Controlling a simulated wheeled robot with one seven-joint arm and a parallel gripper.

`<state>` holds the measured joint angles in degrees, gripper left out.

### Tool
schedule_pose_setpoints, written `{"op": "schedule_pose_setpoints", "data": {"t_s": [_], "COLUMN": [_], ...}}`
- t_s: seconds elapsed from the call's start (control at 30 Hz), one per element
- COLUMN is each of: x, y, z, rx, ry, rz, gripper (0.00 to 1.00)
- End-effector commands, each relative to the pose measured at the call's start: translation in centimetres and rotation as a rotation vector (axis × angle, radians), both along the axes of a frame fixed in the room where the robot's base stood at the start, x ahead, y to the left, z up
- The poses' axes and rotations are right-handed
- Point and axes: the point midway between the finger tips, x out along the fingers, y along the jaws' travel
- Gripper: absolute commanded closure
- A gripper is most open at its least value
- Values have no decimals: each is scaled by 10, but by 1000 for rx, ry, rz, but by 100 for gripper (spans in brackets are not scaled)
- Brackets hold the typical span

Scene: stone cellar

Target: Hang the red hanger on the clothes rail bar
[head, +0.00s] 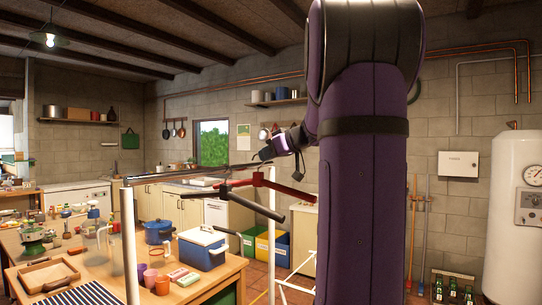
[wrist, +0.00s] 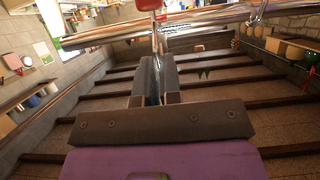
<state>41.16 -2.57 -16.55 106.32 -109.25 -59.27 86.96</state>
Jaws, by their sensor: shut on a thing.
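In the wrist view my gripper (wrist: 155,62) is shut on the hanger's thin metal hook, and a red part of the hanger (wrist: 148,5) shows at the top edge. The clothes rail's bar (head: 175,172) runs between white posts (head: 130,245), close to my gripper. In the wrist view the shiny bar (wrist: 205,22) crosses just beyond the fingertips, by the hook. I cannot tell whether the hook is over the bar.
A wooden table (head: 215,280) with a blue cooler (head: 202,248), a blue pot (head: 159,232) and cups stands on the left, near the rail. A white boiler (head: 515,210) is at the far right.

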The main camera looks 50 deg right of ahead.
Motion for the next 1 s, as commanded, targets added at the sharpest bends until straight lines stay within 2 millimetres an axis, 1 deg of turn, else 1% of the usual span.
{"op": "schedule_pose_setpoints", "data": {"t_s": [0.3, 0.6, 1.0], "x": [16, 27, 35], "y": [1, 2, 3], "z": [-5, -14, -21], "rx": [1, 0, 1], "ry": [1, 1, 1], "rz": [1, 1, 0], "gripper": [100, 100, 100]}}
